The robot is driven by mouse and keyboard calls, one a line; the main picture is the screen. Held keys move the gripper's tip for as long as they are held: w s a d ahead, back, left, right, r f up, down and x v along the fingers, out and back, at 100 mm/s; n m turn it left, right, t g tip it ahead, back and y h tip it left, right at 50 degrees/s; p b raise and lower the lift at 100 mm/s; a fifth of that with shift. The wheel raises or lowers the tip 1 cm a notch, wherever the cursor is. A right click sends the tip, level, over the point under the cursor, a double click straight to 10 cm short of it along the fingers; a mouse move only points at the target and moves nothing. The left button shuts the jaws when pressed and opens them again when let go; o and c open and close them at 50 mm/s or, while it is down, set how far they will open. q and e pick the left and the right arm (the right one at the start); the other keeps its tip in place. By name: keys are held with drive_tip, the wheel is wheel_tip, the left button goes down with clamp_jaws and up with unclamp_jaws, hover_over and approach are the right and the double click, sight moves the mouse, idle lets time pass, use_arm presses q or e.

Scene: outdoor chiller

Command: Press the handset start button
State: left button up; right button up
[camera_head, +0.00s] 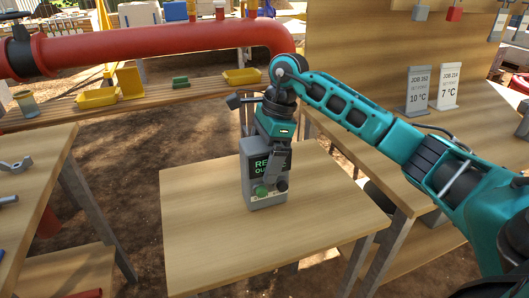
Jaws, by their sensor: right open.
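The handset (249,172) is a grey box standing upright on the small wooden table in the middle of the view. Its dark screen shows green letters, partly hidden by my gripper. On its lower front are a green button (261,191) and a dark knob or button (281,185), with small lettering below that looks like START under the green one. My right gripper (271,176) is open and points down right in front of the handset, its fingers just above the buttons. I cannot tell whether it touches them. My left gripper is out of view.
The wooden table (210,235) is otherwise clear. A red pipe (150,45) runs behind it. Yellow trays (97,98) lie on a shelf at the back. Job cards (418,90) reading 10 °C and 7 °C stand at right. Another workbench (35,165) is at left.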

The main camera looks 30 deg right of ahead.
clamp_jaws()
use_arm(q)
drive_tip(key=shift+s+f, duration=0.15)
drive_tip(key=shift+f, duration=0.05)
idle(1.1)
use_arm(e)
drive_tip(key=shift+s+a+f, duration=0.1)
drive_tip(key=shift+f, duration=0.2)
idle(0.7)
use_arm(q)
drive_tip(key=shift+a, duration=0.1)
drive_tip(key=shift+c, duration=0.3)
